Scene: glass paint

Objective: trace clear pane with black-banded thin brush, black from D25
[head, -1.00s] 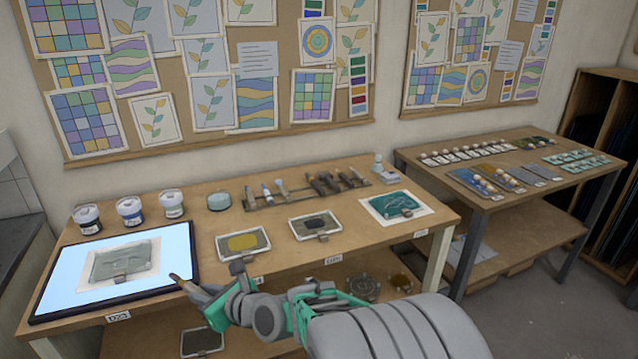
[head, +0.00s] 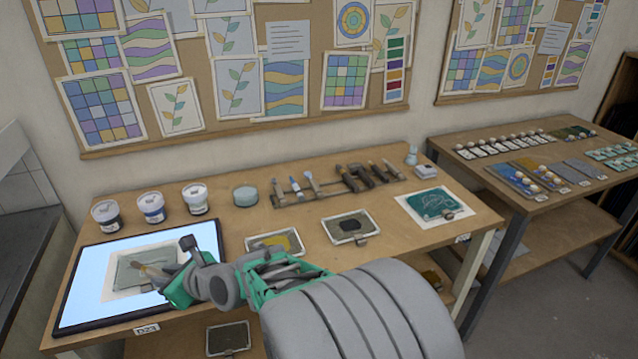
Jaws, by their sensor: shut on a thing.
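My gripper (head: 174,281) is shut on a thin brush (head: 150,271) and holds it over the lit panel (head: 84,292) at the left of the bench. The brush points left, its tip over the clear pane (head: 128,276), which lies on a pale sheet on the panel. I cannot tell whether the tip touches the pane. The brush's band is hidden or too small to make out. A tray with black paint (head: 350,226) stands right of the gripper, apart from it. The D25 label cannot be read. My gripper and arm hide the pane's right part.
Several lidded jars (head: 151,208) stand behind the panel. A rack (head: 318,196) of brushes and tools lies at the back. A teal pane (head: 436,204) lies at the right. The panel's front edge carries label D23 (head: 147,329).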

